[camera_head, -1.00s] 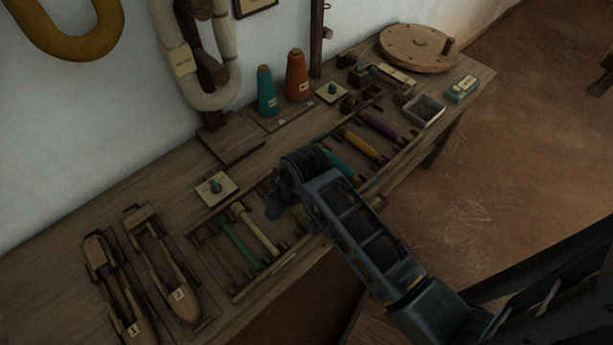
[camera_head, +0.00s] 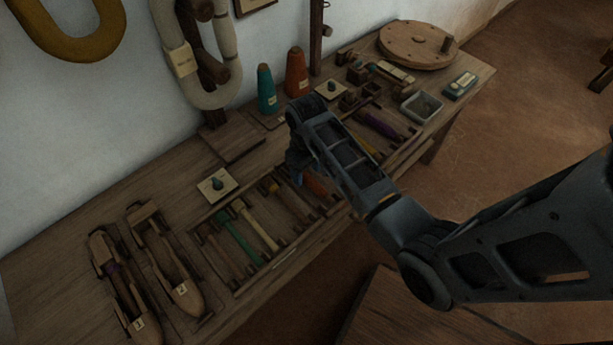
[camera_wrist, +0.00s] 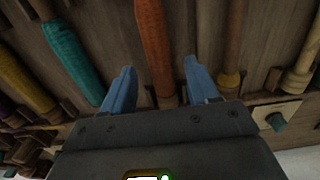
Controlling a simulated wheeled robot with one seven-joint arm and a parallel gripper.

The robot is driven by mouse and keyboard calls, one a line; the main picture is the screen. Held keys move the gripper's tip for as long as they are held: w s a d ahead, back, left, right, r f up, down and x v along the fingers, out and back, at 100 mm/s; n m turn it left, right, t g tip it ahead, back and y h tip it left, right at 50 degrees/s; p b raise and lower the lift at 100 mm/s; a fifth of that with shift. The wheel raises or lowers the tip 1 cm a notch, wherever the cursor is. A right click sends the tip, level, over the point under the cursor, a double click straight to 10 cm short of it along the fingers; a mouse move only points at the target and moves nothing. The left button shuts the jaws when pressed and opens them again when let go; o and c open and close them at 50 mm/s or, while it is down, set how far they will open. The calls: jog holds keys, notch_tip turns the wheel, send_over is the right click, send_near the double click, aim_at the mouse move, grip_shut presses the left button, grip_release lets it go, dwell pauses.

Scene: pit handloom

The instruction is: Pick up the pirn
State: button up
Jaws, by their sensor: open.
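Several pirns lie side by side in a wooden rack on the bench. In the wrist view an orange-red pirn (camera_wrist: 154,45) lies between the two blue fingers of my gripper (camera_wrist: 158,86), which are spread apart with nothing clamped. I cannot tell how far above the pirn the fingertips are. In the head view my gripper (camera_head: 294,170) hangs over the rack's middle, and part of the orange-red pirn (camera_head: 315,185) shows beside it. A teal pirn (camera_wrist: 70,50) is left of the fingers in the wrist view; a brown pirn with a yellow end (camera_wrist: 234,45) is right.
Green (camera_head: 238,238) and cream (camera_head: 260,230) pirns lie left in the rack; a purple one (camera_head: 384,125) lies right. Two wooden shuttles (camera_head: 168,265) are at the bench's left. Teal (camera_head: 266,92) and orange (camera_head: 297,75) cones stand behind. A metal tray (camera_head: 422,106) is at right.

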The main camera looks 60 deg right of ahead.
jog(key=shift+f, duration=0.85)
grip_shut()
jog(key=shift+r, duration=0.1)
